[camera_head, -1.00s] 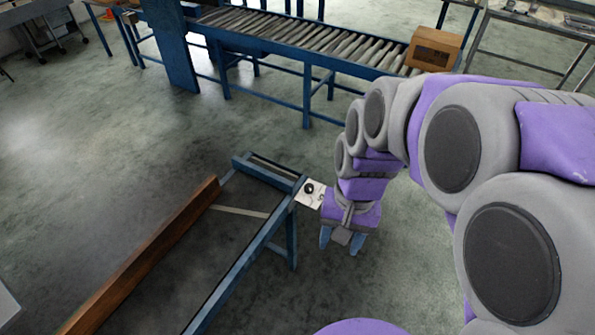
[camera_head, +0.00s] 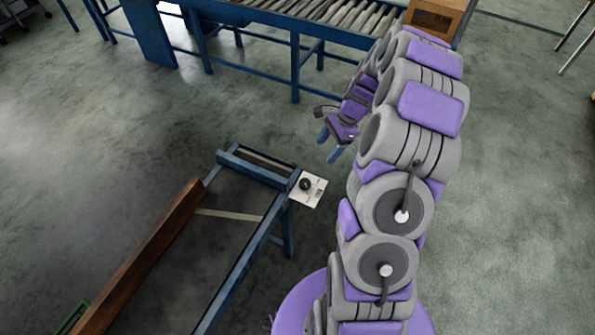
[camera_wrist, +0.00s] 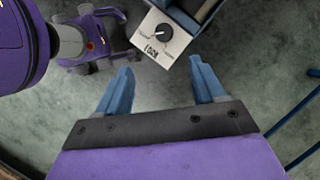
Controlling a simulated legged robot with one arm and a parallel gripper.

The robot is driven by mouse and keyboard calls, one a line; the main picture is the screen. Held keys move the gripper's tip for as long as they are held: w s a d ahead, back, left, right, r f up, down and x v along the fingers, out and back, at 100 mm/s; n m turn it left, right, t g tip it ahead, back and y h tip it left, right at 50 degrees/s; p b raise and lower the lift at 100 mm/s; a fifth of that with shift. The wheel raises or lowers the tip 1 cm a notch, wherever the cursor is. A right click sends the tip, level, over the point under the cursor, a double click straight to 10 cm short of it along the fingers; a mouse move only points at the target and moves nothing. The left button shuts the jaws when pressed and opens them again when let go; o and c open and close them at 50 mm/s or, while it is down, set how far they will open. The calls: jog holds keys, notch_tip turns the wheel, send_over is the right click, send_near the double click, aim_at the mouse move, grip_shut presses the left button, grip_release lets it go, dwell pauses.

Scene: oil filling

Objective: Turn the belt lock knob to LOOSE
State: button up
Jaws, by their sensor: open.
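The belt lock knob (camera_head: 305,184) is a small black dial on a white label plate (camera_head: 313,196) at the corner of a blue frame. In the wrist view the knob (camera_wrist: 163,31) shows on the plate (camera_wrist: 152,47), which reads LOCK, with smaller markings beside the dial. The knob's pointer aims to the left in that view. My gripper (camera_head: 328,146) is open and empty, above and beyond the plate in the head view. In the wrist view its two blue fingers (camera_wrist: 160,88) are apart, and the knob lies beyond them, untouched.
The blue frame (camera_head: 243,275) has a brown beam (camera_head: 150,250) along its left side. A roller conveyor (camera_head: 310,12) with a cardboard box (camera_head: 436,18) stands at the back. The floor between the frame and conveyor is clear.

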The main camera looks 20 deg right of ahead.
jog(key=f, duration=0.1)
jog(key=b, duration=0.4)
send_near(306, 182)
jog(key=shift+m, duration=0.3)
jog(key=x, duration=0.9)
jog(key=shift+a, duration=0.1)
jog(key=shift+r, duration=0.1)
jog(key=c, duration=1)
